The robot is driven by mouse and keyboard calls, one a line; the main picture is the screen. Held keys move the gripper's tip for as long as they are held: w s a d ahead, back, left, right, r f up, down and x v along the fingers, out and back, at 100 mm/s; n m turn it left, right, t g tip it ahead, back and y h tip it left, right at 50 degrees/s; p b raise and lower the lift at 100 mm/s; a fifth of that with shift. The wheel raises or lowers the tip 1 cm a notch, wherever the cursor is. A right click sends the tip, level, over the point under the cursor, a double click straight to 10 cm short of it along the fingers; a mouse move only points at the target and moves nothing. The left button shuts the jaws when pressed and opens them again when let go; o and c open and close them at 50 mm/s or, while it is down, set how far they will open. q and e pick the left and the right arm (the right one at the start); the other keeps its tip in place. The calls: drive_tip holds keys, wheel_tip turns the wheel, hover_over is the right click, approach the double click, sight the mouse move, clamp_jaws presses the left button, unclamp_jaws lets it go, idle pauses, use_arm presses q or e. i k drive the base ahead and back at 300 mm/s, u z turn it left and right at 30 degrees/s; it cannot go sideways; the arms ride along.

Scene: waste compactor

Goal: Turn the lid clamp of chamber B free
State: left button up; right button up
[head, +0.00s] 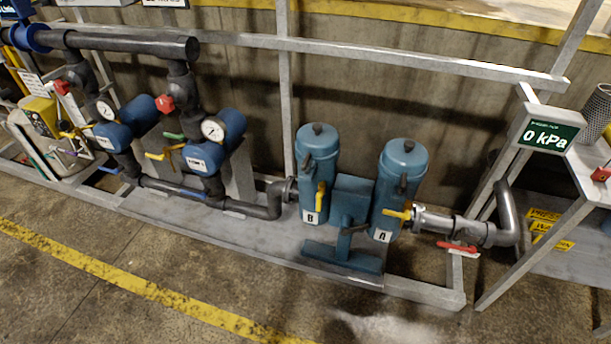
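Chamber B (312,205) is the left one of two upright teal cylinders and bears a white "B" label (311,217). Its domed lid (327,144) has a dark knob (317,129) on top. A dark upright piece at the lid's front edge looks like the lid clamp (307,161); its exact position is too small to tell. A yellow handle (320,195) stands upright on chamber B's front. Neither of my grippers is in view.
A teal block (350,200) sits between the chambers. A display (548,136) reads 0 kPa. A grey rail (420,58) crosses behind the chambers. The floor in front is clear.

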sight(306, 165)
drive_tip(key=u, duration=0.85)
drive_tip(key=i, duration=1)
drive_tip(key=z, duration=0.4)
